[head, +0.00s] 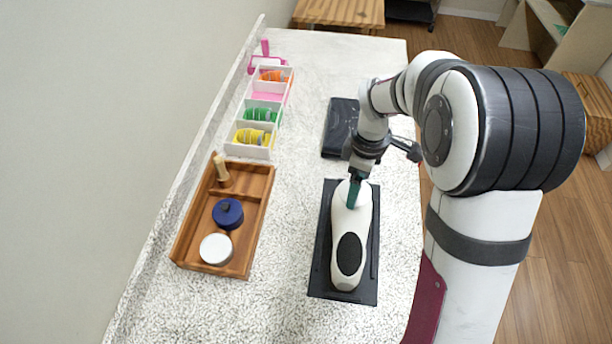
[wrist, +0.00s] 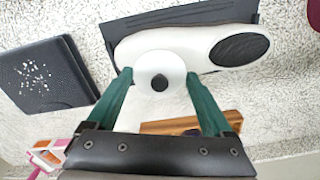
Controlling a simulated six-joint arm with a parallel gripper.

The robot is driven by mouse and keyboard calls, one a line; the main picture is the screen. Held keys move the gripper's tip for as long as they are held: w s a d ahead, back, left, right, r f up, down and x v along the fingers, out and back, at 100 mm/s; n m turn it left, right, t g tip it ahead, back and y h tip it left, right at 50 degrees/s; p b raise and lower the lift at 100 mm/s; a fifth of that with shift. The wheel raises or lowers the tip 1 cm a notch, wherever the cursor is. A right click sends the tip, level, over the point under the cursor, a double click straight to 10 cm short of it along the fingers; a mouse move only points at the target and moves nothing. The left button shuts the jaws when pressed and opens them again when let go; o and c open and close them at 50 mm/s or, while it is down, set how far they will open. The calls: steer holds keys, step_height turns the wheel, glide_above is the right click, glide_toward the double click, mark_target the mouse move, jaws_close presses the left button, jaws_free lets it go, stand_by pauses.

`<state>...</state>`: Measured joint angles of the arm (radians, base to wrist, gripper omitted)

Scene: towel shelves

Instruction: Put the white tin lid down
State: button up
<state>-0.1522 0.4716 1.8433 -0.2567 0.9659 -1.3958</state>
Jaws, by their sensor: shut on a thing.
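The white tin lid (wrist: 160,60), a round white disc with a dark knob, sits between the green fingers of my gripper (wrist: 160,76) in the wrist view. My gripper (head: 354,194) is shut on it. In the head view the lid (head: 364,194) is partly covered by the fingers, over the upper end of a long white device (head: 341,220) with a black oval. I cannot tell whether the lid touches the device. A round white tin (head: 216,249) stands in the front part of the wooden tray (head: 184,243).
The device lies on a dark mat (head: 318,270). The tray also holds a blue tin (head: 228,213) and a wooden peg-like object (head: 221,172). A white divided box (head: 250,151) with coloured rolls stands behind it. A black pad (head: 338,130) lies farther back. Speckled counter between tray and mat is clear.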

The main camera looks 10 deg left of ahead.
glide_above(303, 207)
steer(key=shift+n, duration=0.3)
step_height(303, 207, down, 8)
steer(key=shift+d+r, duration=0.1)
steer(key=shift+r, duration=0.05)
steer(key=shift+f, duration=1.95)
steer(key=shift+f, duration=0.15)
steer(key=o, duration=1.1)
